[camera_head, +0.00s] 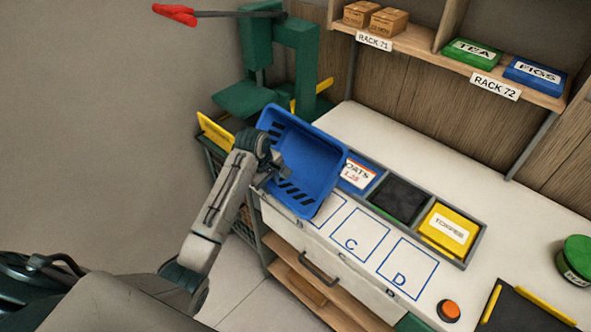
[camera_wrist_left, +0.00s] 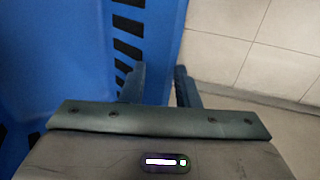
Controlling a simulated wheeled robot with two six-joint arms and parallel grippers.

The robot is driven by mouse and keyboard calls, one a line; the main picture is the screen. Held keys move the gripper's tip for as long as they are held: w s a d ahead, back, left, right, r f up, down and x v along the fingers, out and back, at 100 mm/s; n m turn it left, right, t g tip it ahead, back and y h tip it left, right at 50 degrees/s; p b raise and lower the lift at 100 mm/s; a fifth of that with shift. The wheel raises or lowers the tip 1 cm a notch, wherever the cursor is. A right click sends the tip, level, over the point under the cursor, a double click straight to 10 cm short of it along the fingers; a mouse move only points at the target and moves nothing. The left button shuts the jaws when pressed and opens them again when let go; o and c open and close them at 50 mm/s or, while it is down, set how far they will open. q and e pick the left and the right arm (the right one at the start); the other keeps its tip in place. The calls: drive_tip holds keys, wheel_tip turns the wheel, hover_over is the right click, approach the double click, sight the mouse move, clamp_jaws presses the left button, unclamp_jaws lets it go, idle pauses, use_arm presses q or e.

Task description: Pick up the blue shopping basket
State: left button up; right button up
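The blue shopping basket (camera_head: 318,160) is at the left end of the white counter in the head view, open side up, with dark slots in its walls. My left gripper (camera_head: 272,178) is at its near left wall. In the left wrist view, the fingers of my left gripper (camera_wrist_left: 160,88) straddle the rim of the basket (camera_wrist_left: 60,60), one inside and one outside, drawn in close on it. The basket hides part of the counter top, and whether its base touches the counter is hidden. My right gripper is not in view.
A green press (camera_head: 295,60) with a red-handled lever stands behind the basket. A tray with the yellow toffee box (camera_head: 447,230) lies to the right. An orange button (camera_head: 448,310) and a green tin (camera_head: 575,262) are further right. Tiled floor (camera_wrist_left: 250,40) lies beside the basket.

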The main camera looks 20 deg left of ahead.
use_arm(q)
drive_tip(key=shift+f, duration=0.35)
drive_tip(key=shift+s+d+f, duration=0.1)
drive_tip(key=shift+s, duration=0.35)
drive_tip(key=shift+w+f, duration=0.1)
drive_tip(key=shift+w, duration=0.05)
drive_tip(key=shift+c, duration=0.2)
drive_tip(key=shift+w+f, duration=0.15)
drive_tip(key=shift+w, duration=0.05)
clamp_jaws()
drive_tip(key=shift+c, duration=0.7)
unclamp_jaws()
drive_tip(key=shift+s, duration=0.15)
drive_tip(key=shift+o, duration=0.9)
drive_tip(key=shift+r, duration=0.2)
